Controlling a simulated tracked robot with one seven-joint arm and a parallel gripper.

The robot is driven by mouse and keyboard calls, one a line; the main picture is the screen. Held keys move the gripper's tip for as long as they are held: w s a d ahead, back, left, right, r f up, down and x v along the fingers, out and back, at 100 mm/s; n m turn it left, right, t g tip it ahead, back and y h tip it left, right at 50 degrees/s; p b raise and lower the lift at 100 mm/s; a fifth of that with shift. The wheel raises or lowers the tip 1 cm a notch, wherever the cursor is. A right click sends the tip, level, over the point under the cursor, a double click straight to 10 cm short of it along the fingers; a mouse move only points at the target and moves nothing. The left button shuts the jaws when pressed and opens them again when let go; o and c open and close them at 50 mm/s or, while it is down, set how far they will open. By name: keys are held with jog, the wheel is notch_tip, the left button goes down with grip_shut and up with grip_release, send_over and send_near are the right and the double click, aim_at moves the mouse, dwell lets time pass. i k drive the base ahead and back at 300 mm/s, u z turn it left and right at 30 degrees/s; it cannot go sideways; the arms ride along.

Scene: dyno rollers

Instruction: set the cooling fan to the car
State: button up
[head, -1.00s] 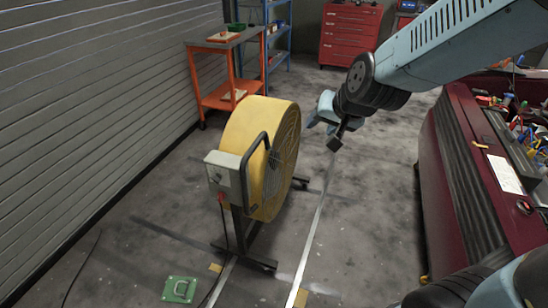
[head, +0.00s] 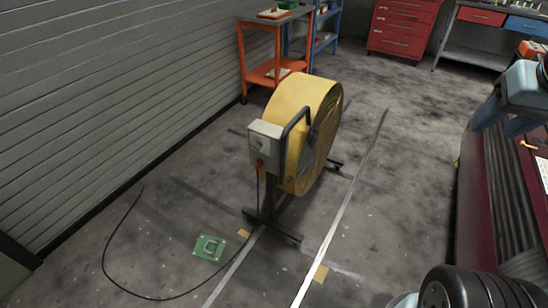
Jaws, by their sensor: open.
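The cooling fan (head: 300,125) is a large yellow drum on a dark stand, upright on the floor near the middle of the head view. Its grille faces right. A grey control box (head: 265,140) and a black handle bar (head: 291,140) are on its near-left side. My gripper (head: 492,118) appears as a light blue and dark shape at the right edge, partly cut off. It is open, away from the fan and in front of a maroon body (head: 487,190). I cannot tell whether that body is the car; no whole car shows.
A black cable (head: 105,240) loops across the floor left of the fan. A green floor plate (head: 208,247) lies near its stand. A white line (head: 345,205) runs to its right. An orange cart (head: 275,75) stands behind, and a slatted wall (head: 110,110) is left. Floor right of the fan is clear.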

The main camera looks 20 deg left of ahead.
aim_at(297, 128)
jog(key=u, duration=0.95)
jog(key=k, duration=0.85)
jog(key=z, duration=0.7)
jog(key=i, duration=1)
